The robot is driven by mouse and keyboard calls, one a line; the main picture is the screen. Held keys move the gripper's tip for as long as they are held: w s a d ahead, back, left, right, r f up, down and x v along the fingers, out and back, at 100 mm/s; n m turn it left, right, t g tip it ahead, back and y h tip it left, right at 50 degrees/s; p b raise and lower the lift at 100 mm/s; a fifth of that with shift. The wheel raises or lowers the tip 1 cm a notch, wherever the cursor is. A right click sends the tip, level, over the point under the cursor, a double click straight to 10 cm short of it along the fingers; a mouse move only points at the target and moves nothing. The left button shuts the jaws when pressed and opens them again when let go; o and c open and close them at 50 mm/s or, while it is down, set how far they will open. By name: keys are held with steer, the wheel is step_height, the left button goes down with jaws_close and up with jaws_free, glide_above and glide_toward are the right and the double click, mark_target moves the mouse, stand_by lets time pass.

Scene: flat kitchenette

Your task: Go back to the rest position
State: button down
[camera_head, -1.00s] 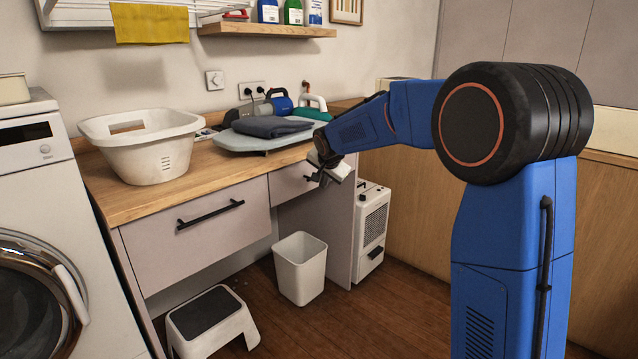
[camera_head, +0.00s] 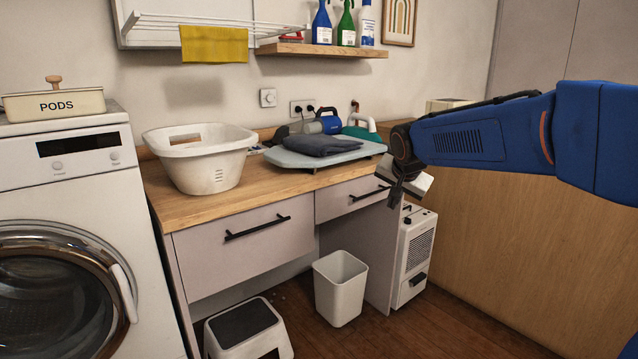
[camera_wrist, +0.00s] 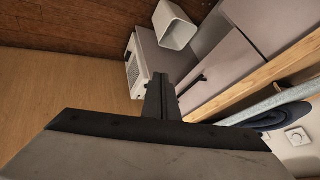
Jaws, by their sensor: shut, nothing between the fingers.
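My gripper (camera_head: 395,196) is in front of the right end of the wooden counter (camera_head: 190,212), beside the right drawer (camera_head: 352,197), pointing down. In the wrist view its dark fingers (camera_wrist: 160,90) are together with nothing between them. The drawer and its black handle show just beyond the fingers in that view. My blue arm reaches in from the right of the head view.
A white bin (camera_head: 340,290) and a step stool (camera_head: 247,330) stand on the floor below. A white heater-like unit (camera_head: 413,255) stands right of the desk. A basket (camera_head: 198,160) and an ironing board (camera_head: 290,158) with folded dark cloth (camera_head: 322,145) are on the counter. A washing machine (camera_head: 60,170) stands left.

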steer(key=s+d+f+n+g, duration=0.1)
steer(key=s+f, duration=0.3)
steer(key=s, duration=0.9)
steer(key=s+d+f+n, duration=0.3)
steer(key=s+f+n, duration=0.1)
steer(key=s, duration=0.9)
steer(key=s+d+f+n+g, duration=0.1)
steer(key=s+f, duration=0.4)
steer(key=s, duration=0.9)
steer(key=shift+d+n+g+y, duration=0.3)
steer(key=shift+d+n, duration=0.1)
steer(key=shift+n, duration=0.4)
steer(key=shift+s, duration=0.1)
